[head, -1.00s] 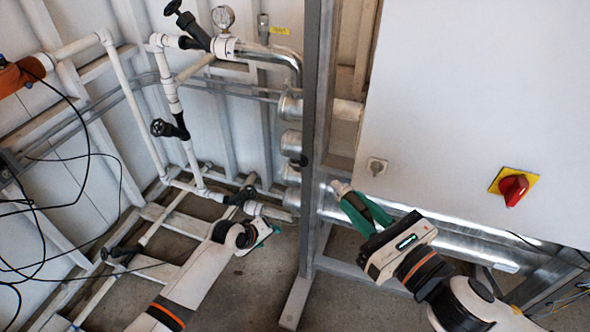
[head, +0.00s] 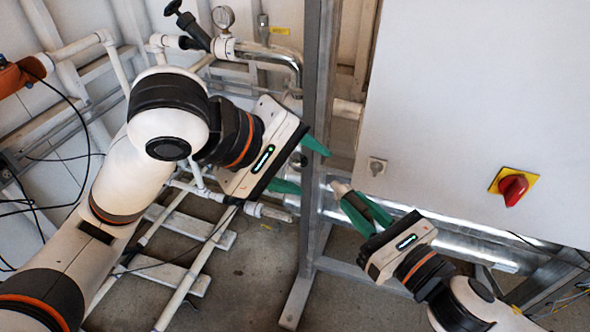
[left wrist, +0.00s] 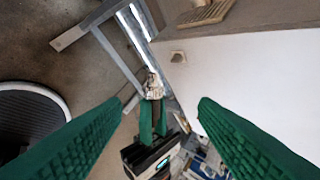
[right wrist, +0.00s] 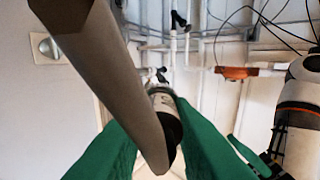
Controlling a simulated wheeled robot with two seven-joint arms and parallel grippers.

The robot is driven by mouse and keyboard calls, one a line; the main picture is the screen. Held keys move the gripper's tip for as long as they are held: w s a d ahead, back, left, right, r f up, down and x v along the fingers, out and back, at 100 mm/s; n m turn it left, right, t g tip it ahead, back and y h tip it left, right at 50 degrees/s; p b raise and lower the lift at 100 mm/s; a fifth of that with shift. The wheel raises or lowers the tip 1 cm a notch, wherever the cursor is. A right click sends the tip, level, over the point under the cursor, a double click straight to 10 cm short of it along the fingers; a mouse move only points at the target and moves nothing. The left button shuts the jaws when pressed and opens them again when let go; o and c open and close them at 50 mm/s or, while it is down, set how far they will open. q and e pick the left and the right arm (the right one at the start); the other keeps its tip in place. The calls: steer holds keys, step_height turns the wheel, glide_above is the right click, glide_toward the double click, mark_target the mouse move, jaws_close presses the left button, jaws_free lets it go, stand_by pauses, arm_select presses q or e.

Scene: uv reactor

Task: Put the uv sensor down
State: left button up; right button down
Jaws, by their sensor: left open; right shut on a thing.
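The uv sensor (head: 341,188) is a small pale piece at the tips of my right gripper (head: 352,201), which is shut on it. It is held in front of the shiny pipes, just right of the grey upright post. In the right wrist view it shows as a silver and dark cylinder (right wrist: 165,103) between the green fingers, partly hidden by a grey bar. In the left wrist view its pale tip (left wrist: 153,84) shows beyond the open fingers. My left gripper (head: 300,166) is open and empty, at the post, left of the sensor and apart from it.
The grey upright post (head: 317,110) stands between my grippers. A white cabinet (head: 470,100) with a red switch (head: 513,188) is above and right of my right gripper. Bare floor (head: 260,262) lies below.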

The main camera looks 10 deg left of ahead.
mark_target(339, 191)
arm_select(q)
steer(key=x, duration=0.7)
steer(key=s+x, duration=0.1)
steer(key=x, duration=0.2)
steer(key=shift+d+f, duration=0.2)
steer(key=shift+f, duration=0.4)
steer(key=shift+c, duration=0.5)
steer(key=c, duration=0.9)
steer(key=shift+c, duration=0.3)
arm_select(e)
steer(key=c, duration=1.2)
jaws_free()
